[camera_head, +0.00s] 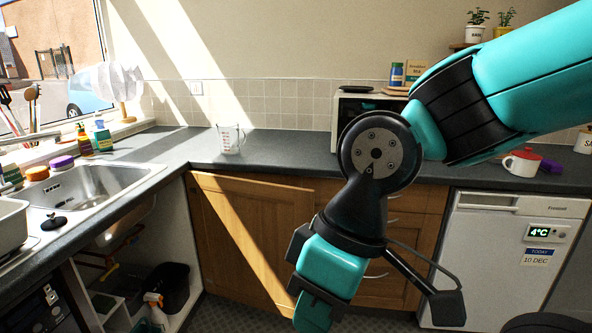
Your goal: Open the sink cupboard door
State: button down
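The sink cupboard under the left counter stands open, and its dark inside (130,265) shows. A wooden door (240,230) stands at the right side of this opening and appears swung out, with its free edge toward the middle of the picture. My gripper (314,308) is low in the middle, pointing down, in front of the door's right end and the drawers. Its fingertips are not clear, so I cannot tell whether it is open or shut. I cannot tell whether it touches the door, and no handle shows on the door.
A black bin (169,287) and a spray bottle (155,308) stand inside the cupboard. The sink (95,182) is above it. Drawers (412,225) and a white fridge (500,250) are to the right. A measuring jug (230,139) stands on the corner counter. Some floor (235,315) shows below the door.

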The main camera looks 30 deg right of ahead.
aim_at(243, 228)
jog(key=z, duration=0.7)
jog(key=i, duration=1.4)
jog(key=u, duration=0.6)
jog(key=i, duration=0.75)
jog(key=u, duration=0.6)
